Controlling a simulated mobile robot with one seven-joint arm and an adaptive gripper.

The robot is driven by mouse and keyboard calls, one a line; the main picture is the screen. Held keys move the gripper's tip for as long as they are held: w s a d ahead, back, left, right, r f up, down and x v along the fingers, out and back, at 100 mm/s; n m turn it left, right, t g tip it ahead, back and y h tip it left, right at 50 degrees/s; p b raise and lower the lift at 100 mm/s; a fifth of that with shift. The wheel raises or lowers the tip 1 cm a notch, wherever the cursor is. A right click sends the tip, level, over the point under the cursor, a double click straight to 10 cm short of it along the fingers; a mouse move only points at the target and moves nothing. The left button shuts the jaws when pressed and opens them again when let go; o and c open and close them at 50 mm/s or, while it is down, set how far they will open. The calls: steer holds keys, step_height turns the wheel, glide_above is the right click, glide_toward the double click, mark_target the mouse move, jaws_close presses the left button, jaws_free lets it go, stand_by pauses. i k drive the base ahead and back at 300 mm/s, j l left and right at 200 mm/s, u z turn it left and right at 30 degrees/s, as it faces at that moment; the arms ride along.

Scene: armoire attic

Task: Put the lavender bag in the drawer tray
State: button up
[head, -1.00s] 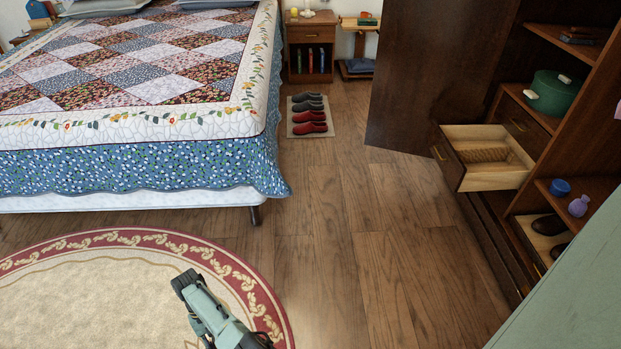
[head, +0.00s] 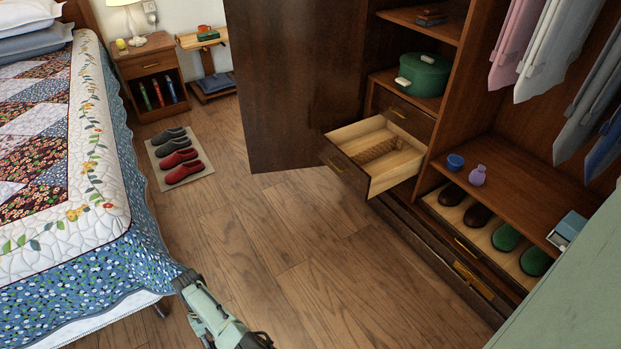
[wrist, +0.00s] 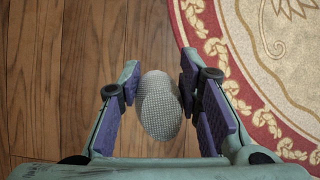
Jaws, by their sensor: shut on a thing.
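A pale grey woven, rounded bag (wrist: 160,105) lies between the purple pads of my gripper (wrist: 162,100) in the wrist view; I take it as the lavender bag. The gripper is shut on it, above the floor near the rug. In the head view my arm shows at the bottom, well left of the armoire; the bag cannot be made out there. The armoire's pale wooden drawer (head: 402,172) is pulled open.
The open dark armoire door (head: 290,90) stands left of the drawer. A blue bowl (head: 455,163) and small purple pouch-like thing (head: 478,176) sit on the shelf. The bed (head: 70,200) is at left. Floor (head: 290,240) between bed and armoire is clear.

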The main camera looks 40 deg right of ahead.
mark_target(351, 153)
steer(key=i+z, duration=0.9)
steer(key=j, duration=0.05)
